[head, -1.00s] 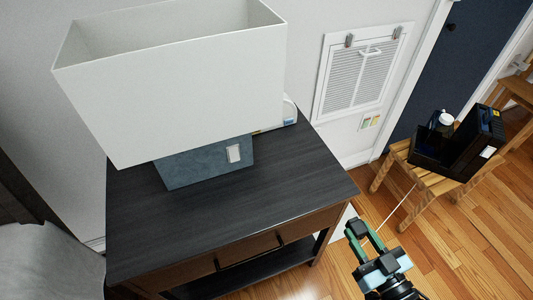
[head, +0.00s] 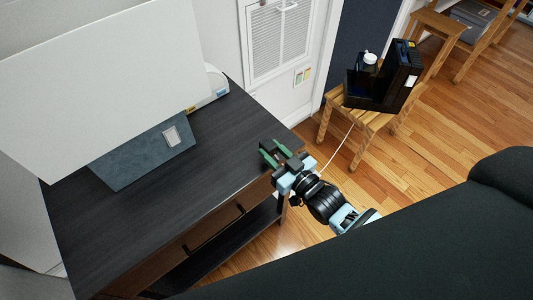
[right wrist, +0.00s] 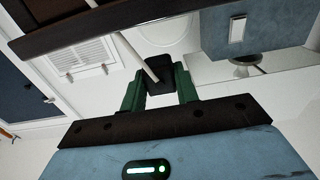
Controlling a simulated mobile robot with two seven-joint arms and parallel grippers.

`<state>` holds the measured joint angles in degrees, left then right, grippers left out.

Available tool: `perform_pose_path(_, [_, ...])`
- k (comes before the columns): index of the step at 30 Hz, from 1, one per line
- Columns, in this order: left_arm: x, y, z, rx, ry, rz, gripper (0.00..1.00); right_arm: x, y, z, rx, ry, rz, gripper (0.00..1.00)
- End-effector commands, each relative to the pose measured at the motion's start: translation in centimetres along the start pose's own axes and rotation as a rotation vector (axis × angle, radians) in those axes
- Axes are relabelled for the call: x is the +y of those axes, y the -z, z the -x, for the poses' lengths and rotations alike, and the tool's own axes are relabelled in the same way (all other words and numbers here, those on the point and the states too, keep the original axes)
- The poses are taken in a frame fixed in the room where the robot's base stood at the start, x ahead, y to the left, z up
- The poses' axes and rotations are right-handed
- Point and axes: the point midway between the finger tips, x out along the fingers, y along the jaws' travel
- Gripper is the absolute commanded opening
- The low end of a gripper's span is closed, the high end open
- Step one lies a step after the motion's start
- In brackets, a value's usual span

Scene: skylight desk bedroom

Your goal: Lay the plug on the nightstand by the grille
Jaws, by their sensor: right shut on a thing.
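My right gripper (head: 271,151) has green fingers and is over the right corner of the dark nightstand (head: 190,185). In the right wrist view, its fingers are shut on a small black plug (right wrist: 160,72) with a pale cord. The cord (head: 338,149) runs from the gripper toward the wooden stool. The plug itself is hard to make out in the head view. I cannot tell whether it touches the nightstand top. The white grille (head: 281,40) is on the wall behind the nightstand and also shows in the right wrist view (right wrist: 84,56). My left gripper is not in view.
A lamp with a large white shade (head: 100,90) and blue-grey base (head: 135,158) fills the nightstand's left and back. A white-and-blue item (head: 214,88) lies near the back edge. The stool (head: 365,117) bears a black case (head: 398,78). The nightstand's middle is bare.

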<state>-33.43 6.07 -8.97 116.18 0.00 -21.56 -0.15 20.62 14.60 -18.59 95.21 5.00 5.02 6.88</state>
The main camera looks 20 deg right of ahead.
Motion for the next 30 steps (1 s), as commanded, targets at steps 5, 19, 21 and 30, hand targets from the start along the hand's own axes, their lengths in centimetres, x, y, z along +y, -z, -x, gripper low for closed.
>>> perform_pose_path(5, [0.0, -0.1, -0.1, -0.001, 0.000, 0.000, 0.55, -0.1, -0.2, -1.5, 0.000, 0.000, -0.001, 0.00])
perform_pose_path(19, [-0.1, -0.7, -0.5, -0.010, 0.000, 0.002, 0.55, -0.1, -3.3, -2.5, -0.002, 0.000, -0.001, 0.00])
perform_pose_path(21, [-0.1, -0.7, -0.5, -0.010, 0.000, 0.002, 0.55, -0.1, -3.7, -2.5, -0.001, 0.000, 0.000, 0.00])
perform_pose_path(30, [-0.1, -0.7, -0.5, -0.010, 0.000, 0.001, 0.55, -0.1, -3.8, -2.4, 0.001, 0.000, 0.000, 0.00])
